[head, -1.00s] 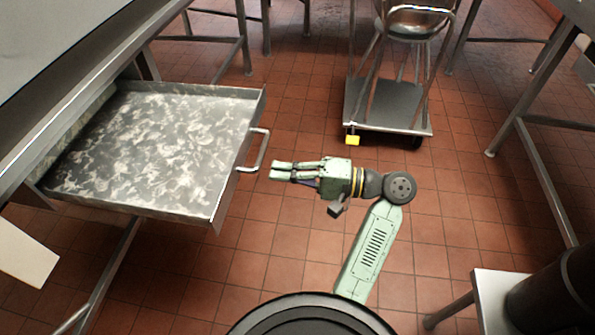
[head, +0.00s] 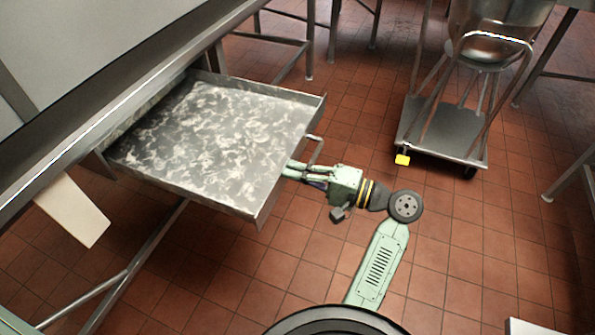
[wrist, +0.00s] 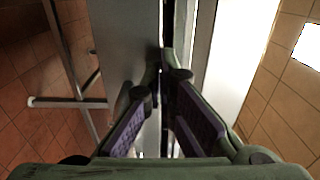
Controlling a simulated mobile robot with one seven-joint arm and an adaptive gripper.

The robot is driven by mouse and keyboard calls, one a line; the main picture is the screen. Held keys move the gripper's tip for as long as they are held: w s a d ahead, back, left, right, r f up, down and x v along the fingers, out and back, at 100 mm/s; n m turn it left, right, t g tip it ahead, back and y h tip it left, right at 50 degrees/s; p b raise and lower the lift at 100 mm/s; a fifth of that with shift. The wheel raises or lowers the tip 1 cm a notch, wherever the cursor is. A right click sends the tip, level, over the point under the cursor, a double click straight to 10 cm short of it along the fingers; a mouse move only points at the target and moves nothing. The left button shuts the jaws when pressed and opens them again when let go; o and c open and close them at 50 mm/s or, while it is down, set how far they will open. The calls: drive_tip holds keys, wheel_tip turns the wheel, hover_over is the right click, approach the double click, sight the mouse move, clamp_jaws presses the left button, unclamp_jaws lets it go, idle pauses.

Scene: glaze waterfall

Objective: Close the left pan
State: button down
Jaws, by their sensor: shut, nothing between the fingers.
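The left pan (head: 215,140) is a shallow metal tray with a mottled grey and white floor, pulled out like a drawer from under the counter at the left. Its bar handle (head: 317,151) sticks out from its front wall (head: 290,163). My gripper (head: 287,170) is shut and empty, with its fingertips at the front wall just beside the handle. I cannot tell whether they touch it. In the wrist view the fingertips (wrist: 168,72) come close together in front of grey metal surfaces.
The metal counter (head: 130,85) runs above the pan's back. A white board (head: 72,211) hangs below the counter's edge at the left. A wheeled cart (head: 440,135) with a metal stand stands at the back right. Tiled floor (head: 300,270) around my arm is clear.

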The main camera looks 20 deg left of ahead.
drive_tip(key=p, duration=0.1)
hover_over(159, 142)
drive_tip(key=shift+d, duration=0.25)
drive_tip(key=shift+a, duration=0.3)
drive_tip(key=shift+r, duration=0.15)
drive_tip(key=shift+d, duration=0.1)
